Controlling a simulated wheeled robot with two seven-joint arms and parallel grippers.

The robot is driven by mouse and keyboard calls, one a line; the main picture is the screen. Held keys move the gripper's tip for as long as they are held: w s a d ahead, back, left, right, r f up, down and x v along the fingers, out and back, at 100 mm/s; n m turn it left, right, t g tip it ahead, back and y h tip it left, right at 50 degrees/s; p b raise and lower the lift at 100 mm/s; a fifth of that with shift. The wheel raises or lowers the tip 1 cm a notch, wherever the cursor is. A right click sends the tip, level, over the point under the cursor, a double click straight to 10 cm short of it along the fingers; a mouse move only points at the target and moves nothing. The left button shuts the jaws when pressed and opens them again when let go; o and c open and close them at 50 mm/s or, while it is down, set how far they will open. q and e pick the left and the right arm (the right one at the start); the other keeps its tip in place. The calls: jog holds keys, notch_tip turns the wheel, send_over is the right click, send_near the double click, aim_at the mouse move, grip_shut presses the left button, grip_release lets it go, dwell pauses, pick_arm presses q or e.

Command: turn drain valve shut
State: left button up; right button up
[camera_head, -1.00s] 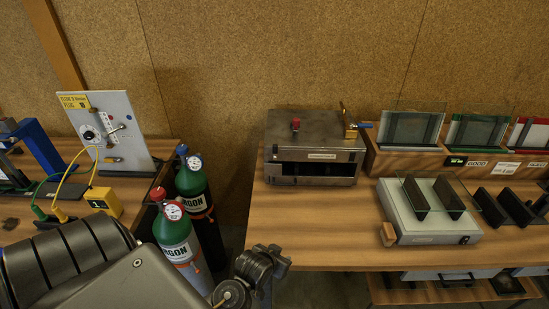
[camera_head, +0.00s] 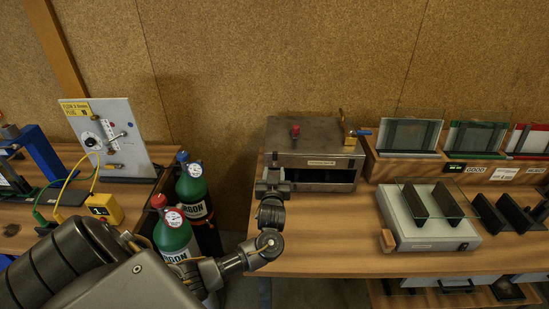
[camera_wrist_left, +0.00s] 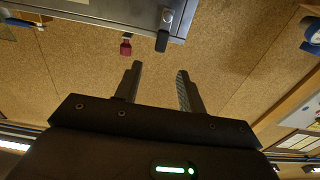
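My left gripper (camera_head: 273,172) is in front of the left end of the grey metal box (camera_head: 318,142). In the left wrist view my left gripper (camera_wrist_left: 158,82) is open, with nothing between its fingers. That view looks upside down. A small black lever (camera_wrist_left: 162,42) on a round silver pivot is on the box there, just beyond the fingertips and apart from them. In the head view my gripper hides this spot. The box also has a red knob (camera_head: 295,131) on top and a brass fitting with a blue lever (camera_head: 362,132) at right. No label marks the drain valve.
Two green argon bottles (camera_head: 174,236) stand in the gap left of the bench, close to my forearm. A light grey unit (camera_head: 409,234) with upright black holders and a glass pane sits right of the box. The bench top (camera_head: 318,235) before the box is clear.

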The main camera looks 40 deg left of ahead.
aim_at(275, 155)
pick_arm(q)
jog(key=p+x, duration=0.1)
jog(key=x, duration=0.8)
jog(key=shift+p, duration=0.4)
jog(key=shift+s, duration=0.1)
grip_shut()
